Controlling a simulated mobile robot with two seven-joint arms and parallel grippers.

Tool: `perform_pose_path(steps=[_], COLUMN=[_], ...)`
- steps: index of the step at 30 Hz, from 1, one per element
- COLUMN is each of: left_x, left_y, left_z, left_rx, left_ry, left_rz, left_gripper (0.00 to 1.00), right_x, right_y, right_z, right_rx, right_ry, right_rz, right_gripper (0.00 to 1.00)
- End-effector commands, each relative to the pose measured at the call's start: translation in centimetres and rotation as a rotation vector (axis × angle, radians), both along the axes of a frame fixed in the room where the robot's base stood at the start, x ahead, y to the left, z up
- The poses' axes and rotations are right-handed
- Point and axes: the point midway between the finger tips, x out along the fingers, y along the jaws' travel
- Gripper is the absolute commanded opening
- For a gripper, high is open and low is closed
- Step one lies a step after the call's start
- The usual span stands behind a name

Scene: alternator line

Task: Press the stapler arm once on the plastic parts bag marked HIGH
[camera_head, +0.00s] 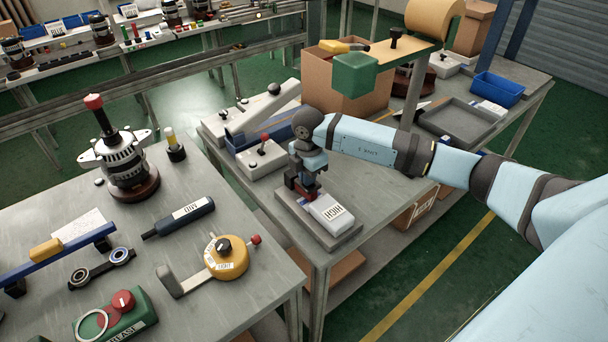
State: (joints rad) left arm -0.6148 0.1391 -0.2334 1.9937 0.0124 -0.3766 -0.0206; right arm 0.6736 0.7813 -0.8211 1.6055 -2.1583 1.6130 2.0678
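The white plastic parts bag (331,211) marked HIGH lies on a grey base plate (340,238) near the front corner of the middle bench. A small dark and red device, which looks like the stapler (300,188), stands at the left end of the bag on the same plate. My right gripper (304,175) points down directly over it, touching or nearly so. The gripper and wrist hide the upper part of the device, and the gap between the fingers does not show clearly. My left gripper is not in view.
A grey unit with a red-knobbed lever (263,151) stands just behind-left of the plate. A cardboard box (345,88) and green block (355,75) are further back. The left bench holds an alternator (122,160) and a yellow gauge (226,262). A gap separates the benches.

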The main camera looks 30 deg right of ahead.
Motion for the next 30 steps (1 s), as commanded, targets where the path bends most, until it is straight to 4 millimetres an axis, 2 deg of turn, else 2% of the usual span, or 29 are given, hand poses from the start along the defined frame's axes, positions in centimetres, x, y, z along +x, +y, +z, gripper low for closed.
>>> perform_pose_path(steps=[8,30], left_x=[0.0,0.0], left_y=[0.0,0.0], left_z=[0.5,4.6], left_rx=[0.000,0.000], left_ry=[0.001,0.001], left_rz=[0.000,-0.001], left_gripper=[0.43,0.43], right_x=[0.0,0.0], right_y=[0.0,0.0], right_z=[0.7,6.8], right_rx=[0.000,0.000], right_ry=[-0.001,-0.001], right_rz=[0.000,0.000], right_gripper=[0.00,0.00])
